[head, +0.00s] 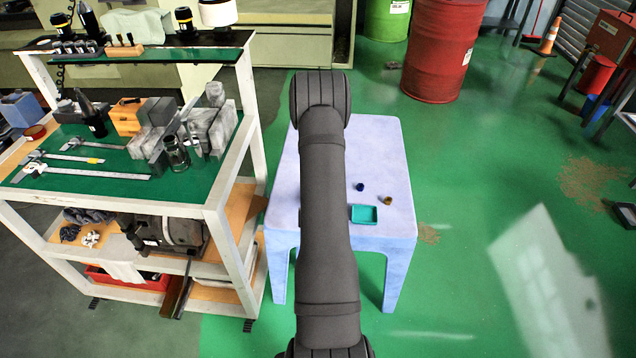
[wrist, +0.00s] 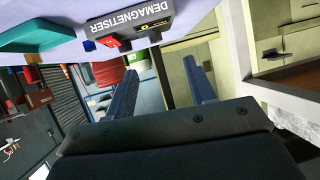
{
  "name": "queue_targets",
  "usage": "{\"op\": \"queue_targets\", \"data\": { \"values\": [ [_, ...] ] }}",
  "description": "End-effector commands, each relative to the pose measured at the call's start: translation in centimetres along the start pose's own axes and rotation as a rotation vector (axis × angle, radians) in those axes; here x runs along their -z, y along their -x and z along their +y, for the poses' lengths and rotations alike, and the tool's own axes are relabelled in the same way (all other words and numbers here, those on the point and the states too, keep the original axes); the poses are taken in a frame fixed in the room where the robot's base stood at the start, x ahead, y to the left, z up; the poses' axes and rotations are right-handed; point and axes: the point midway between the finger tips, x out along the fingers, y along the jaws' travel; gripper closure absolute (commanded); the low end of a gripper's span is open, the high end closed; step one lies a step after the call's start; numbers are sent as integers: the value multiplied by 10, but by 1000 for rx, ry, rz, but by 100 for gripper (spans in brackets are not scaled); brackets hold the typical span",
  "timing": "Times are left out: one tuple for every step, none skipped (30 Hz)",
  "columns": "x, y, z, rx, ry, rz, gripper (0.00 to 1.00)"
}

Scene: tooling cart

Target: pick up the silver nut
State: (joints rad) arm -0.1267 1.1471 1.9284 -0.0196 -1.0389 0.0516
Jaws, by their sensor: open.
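I cannot make out a silver nut in either view; my arm covers much of the table in the head view. A dark blue nut (head: 360,187) and a brass-coloured nut (head: 387,201) lie on the pale table, right of my arm. A small blue piece (wrist: 89,45) shows beside the demagnetiser in the wrist view. My gripper (wrist: 162,78) is open, with nothing visible between its two fingers. In the head view my gripper is hidden behind my arm.
A teal tray (head: 363,214) sits near the front of the pale table (head: 385,150); it also shows in the wrist view (wrist: 45,36). A black and red demagnetiser (wrist: 130,24) is on the table. A loaded tool cart (head: 225,190) stands left. The table's back right is clear.

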Motion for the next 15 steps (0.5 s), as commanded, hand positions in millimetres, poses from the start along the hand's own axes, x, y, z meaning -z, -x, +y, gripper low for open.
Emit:
{"op": "queue_targets", "data": {
  "values": [
    [7, -9, -5, 13, -14, -30, 50],
    [10, -14, -7, 19, -23, -55, 50],
    [13, -21, -10, 26, -37, -92, 50],
    [16, -26, -13, 31, -46, -120, 50],
    [20, -30, -15, 34, -54, -148, 50],
    [24, -35, -18, 36, -65, -185, 50],
    [27, -38, -19, 36, -72, -213, 50],
    [32, -42, -21, 35, -79, -241, 50],
    [37, -45, -22, 32, -88, -278, 50],
    [41, -47, -24, 28, -93, -305, 50],
    [46, -49, -25, 23, -99, -333, 50],
    [52, -51, -26, 14, -106, -369, 50],
    [58, -52, -26, 6, -109, -395, 50],
    [62, -52, -26, -4, -114, -422, 50],
    [70, -52, -27, -18, -120, -456, 50]
  ]
}}
